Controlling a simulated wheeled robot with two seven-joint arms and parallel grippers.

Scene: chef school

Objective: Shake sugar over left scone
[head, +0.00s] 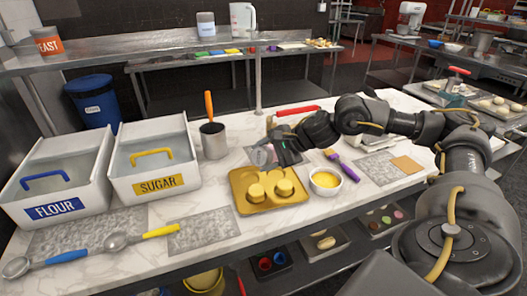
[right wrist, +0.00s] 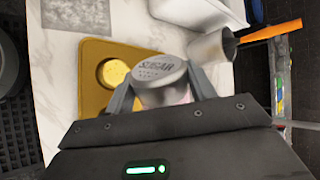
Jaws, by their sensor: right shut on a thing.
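Two round yellow scones sit side by side on a golden tray (head: 240,205) on the marble counter: the left scone (head: 256,192) and the right scone (head: 284,187). My right gripper (head: 272,152) is shut on the sugar shaker (head: 259,157) and holds it above the back of the tray. In the right wrist view, the shaker's grey lid (right wrist: 160,70), marked SUGAR, shows between the fingers. One scone (right wrist: 113,72) shows beside the lid there; the other is hidden. I cannot tell the shaker's exact tilt. My left gripper is out of view.
White FLOUR (head: 54,210) and SUGAR (head: 158,183) bins stand at left, with a metal pot (head: 213,142) behind the tray. A yellow-filled bowl (head: 325,181) and purple brush (head: 343,165) lie right of the tray. Scoops (head: 115,241) lie at the front left.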

